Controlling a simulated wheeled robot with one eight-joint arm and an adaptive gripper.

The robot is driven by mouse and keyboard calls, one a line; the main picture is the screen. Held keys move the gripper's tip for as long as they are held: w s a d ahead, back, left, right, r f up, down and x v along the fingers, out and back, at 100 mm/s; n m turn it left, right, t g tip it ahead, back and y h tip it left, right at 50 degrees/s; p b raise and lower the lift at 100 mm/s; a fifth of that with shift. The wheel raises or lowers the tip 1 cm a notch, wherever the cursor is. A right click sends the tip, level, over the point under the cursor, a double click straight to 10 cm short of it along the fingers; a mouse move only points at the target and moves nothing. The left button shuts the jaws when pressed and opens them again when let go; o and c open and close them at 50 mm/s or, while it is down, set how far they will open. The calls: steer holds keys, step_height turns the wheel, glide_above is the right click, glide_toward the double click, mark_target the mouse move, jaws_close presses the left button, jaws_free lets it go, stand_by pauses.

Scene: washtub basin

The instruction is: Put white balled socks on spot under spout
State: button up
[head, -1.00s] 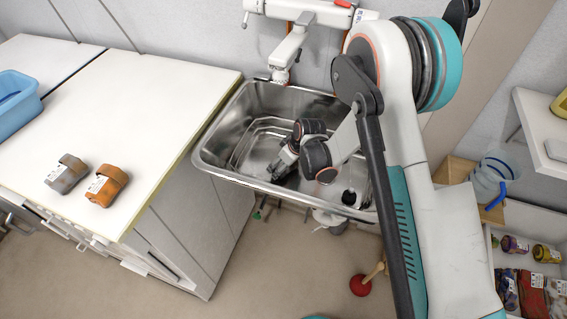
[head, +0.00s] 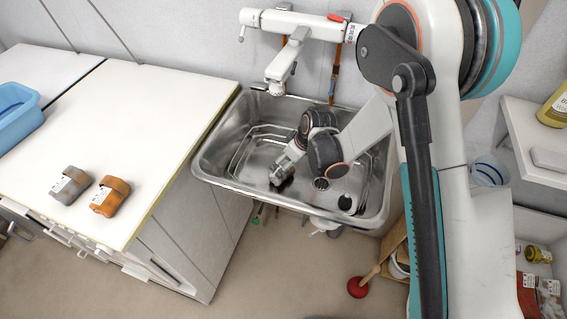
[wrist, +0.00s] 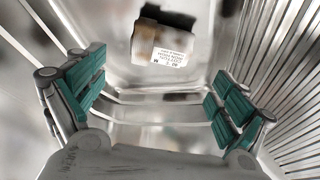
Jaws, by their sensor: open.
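My gripper (wrist: 158,98) is open inside the metal basin, fingers apart, with nothing between them. In the wrist view, a whitish block-like bundle with a printed label and a dark brownish top (wrist: 163,42) lies on the basin floor beyond the fingertips, apart from both; it looks like the white balled socks. In the head view my gripper (head: 280,172) is low in the basin (head: 217,172), and I cannot make out the bundle clearly beside it. The white spout (head: 277,80) hangs over the basin's back left. No marked spot shows beneath it.
A grey bundle (head: 70,185) and an orange bundle (head: 110,196) lie on the white counter (head: 140,110) left of the basin. A blue tub (head: 18,108) stands at the far left. The basin walls are close around my gripper. Shelves are at the right.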

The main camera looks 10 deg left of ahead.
steer(key=shift+p+v, duration=0.35)
steer(key=shift+v, duration=1.35)
